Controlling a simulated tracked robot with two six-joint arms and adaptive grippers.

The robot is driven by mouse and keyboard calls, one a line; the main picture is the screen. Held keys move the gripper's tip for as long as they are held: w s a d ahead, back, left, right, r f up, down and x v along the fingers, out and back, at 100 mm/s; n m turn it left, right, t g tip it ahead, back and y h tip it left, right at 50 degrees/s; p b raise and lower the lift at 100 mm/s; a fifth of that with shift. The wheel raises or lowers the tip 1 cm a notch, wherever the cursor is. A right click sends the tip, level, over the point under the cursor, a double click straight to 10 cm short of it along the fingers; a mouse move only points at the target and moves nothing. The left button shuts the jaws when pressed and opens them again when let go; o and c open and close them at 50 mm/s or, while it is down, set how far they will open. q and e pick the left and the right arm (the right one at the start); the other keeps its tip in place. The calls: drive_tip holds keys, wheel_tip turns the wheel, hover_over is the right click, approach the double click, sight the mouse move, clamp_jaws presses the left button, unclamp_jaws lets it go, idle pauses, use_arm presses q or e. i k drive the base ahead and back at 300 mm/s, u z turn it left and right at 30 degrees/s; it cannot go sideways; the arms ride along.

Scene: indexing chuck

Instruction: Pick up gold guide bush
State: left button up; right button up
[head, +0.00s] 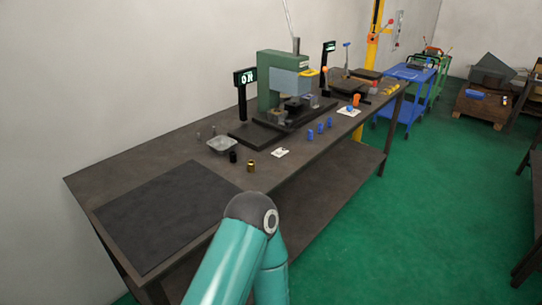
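The gold guide bush (251,166) stands upright on the dark workbench (292,165), near its front edge. A small black cylindrical part (233,156) stands just to its left, apart from it. One of my teal arms rises from the bottom middle of the head view, with its joint in front of the bench edge, nearer than the bush. Neither of my grippers shows in this view.
A grey tray (222,144) lies behind the black part. A white card (280,152) lies right of the bush. Several blue pieces (320,128) stand along the front edge. A green machine (275,80) stands behind. A dark mat (170,215) covers the bench's near end.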

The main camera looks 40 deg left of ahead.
sight(251, 164)
drive_tip(key=z, duration=0.05)
drive_tip(key=i, duration=2.95)
drive_tip(key=u, duration=2)
drive_tip(key=i, duration=0.25)
drive_tip(key=u, duration=2.05)
drive_tip(key=k, duration=0.9)
drive_tip(key=u, duration=0.1)
